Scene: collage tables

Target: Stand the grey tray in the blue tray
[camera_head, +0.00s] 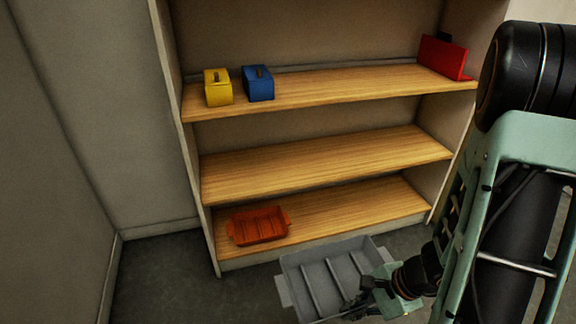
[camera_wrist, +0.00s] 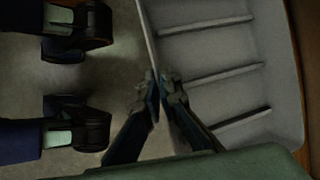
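The grey tray (camera_head: 321,277) is a shallow box with several ribs across its floor and a lug on its left side. It is in front of the shelf unit at the bottom of the head view, open side up. It also fills the right of the wrist view (camera_wrist: 205,62). My gripper (camera_head: 364,303) is at the tray's near right side. In the wrist view its fingertips (camera_wrist: 161,88) are shut on the tray's wall, one each side. I cannot tell whether the tray touches the floor. No blue tray shows in either view.
A shelf unit has three wooden boards (camera_head: 325,165). An orange-red tray (camera_head: 260,226) lies on the bottom board. A yellow box (camera_head: 218,88), a blue box (camera_head: 258,84) and a red object (camera_head: 443,58) stand on the top board. The middle board is empty.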

